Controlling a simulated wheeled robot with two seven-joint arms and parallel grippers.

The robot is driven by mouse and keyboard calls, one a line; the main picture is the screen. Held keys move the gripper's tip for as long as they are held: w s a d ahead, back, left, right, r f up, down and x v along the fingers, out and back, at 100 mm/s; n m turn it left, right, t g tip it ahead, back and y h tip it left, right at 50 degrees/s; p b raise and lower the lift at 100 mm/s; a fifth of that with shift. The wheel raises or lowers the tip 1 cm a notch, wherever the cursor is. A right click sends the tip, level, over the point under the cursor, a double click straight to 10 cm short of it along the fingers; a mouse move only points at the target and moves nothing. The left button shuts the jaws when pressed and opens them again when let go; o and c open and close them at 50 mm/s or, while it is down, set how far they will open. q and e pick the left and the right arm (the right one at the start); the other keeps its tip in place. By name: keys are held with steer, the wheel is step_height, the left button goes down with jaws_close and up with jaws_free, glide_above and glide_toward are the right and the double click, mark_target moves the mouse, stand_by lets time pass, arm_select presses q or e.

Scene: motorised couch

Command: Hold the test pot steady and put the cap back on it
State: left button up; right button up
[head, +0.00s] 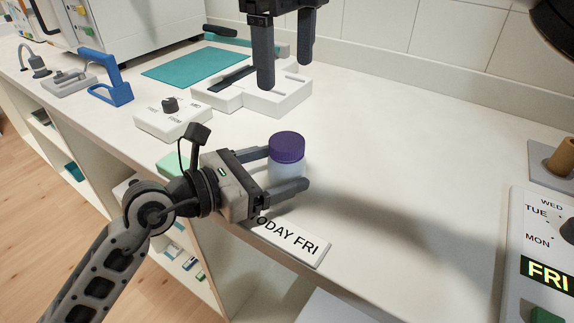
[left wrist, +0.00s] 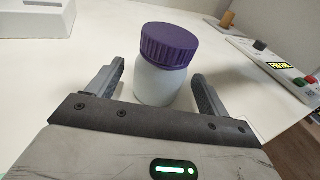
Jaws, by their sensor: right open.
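The test pot (head: 287,171) is a white jar standing upright on the counter. Its purple ribbed cap (head: 287,147) sits on top of it; I cannot tell whether it is screwed tight. The pot (left wrist: 158,85) and cap (left wrist: 169,45) also show in the left wrist view. My left gripper (head: 287,170) is open, with one finger on each side of the pot's body and small gaps visible in the wrist view. My right gripper (head: 285,75) is open and empty, pointing down above the counter, behind and higher than the pot.
A "TODAY FRI" sign (head: 290,242) lies in front of the pot at the counter edge. A white device (head: 260,98), a dial box (head: 172,122), a blue stand (head: 110,85) and a teal mat (head: 193,66) stand behind left. A day panel (head: 540,240) is at right. The counter between is clear.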

step_height(320, 180, down, 4)
steer(key=b, duration=0.3)
steer(key=shift+r+b, duration=0.2)
steer(key=shift+b, duration=0.1)
arm_select(q)
steer(key=v, duration=1.6)
arm_select(e)
steer(key=shift+r, duration=0.1)
